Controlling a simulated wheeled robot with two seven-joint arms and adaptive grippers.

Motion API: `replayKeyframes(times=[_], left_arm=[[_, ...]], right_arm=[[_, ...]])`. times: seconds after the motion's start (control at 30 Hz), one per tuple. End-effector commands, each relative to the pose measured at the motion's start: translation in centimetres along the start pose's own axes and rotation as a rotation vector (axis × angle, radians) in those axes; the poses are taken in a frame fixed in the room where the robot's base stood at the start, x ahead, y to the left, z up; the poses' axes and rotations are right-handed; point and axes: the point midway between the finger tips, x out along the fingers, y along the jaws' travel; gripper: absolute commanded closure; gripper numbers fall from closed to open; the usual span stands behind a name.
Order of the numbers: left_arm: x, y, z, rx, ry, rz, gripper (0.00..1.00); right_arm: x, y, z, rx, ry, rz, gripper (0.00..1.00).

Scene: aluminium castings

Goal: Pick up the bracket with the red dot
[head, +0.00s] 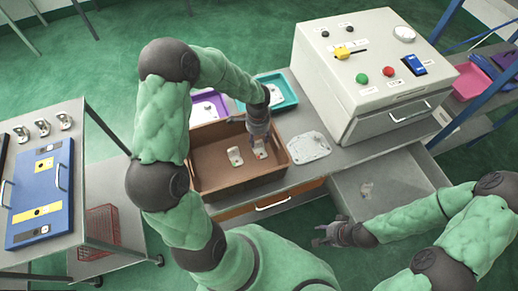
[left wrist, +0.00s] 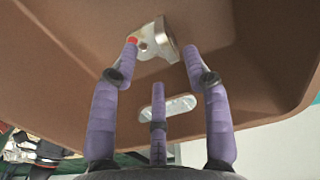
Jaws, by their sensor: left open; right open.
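The bracket with the red dot (head: 260,153) is a small pale metal casting in the brown bin (head: 212,185). The left wrist view shows this bracket (left wrist: 163,40) with its red dot at its left end. My left gripper (head: 259,136) points down into the bin just over it. In the left wrist view its purple fingers (left wrist: 160,58) are spread open, with the bracket ahead of and between the upper two tips; whether they touch it I cannot tell. A second bracket (head: 235,156) lies to the left in the bin. My right gripper (head: 324,238) is open and empty near the open drawer.
A flat pale casting (head: 309,147) lies right of the bin. Purple (head: 222,101) and teal (head: 289,88) trays stand behind it. A large grey machine (head: 355,110) stands at right, above an open drawer (head: 410,172). A cart (head: 92,130) with a blue panel stands left.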

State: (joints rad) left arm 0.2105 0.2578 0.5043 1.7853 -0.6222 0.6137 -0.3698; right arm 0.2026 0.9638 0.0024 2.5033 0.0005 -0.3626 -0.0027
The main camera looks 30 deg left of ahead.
Motion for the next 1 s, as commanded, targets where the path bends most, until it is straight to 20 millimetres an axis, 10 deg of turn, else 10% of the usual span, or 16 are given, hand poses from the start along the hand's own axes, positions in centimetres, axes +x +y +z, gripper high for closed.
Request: replayKeyframes(times=[0.67, 0.87, 1.0], left_arm=[[5.1, -0.5, -0.3, 0.0, 0.001, -0.001, 0.52], [5.1, -0.5, -0.3, 0.0, 0.001, -0.001, 1.0], [5.1, -0.5, -0.3, 0.0, 0.001, -0.001, 1.0]], right_arm=[[1.2, 0.4, 0.0, 0.0, 0.0, 0.0, 0.58], [1.2, 0.4, 0.0, 0.0, 0.0, 0.0, 0.58], [1.2, 0.4, 0.0, 0.0, 0.0, 0.0, 0.58]])
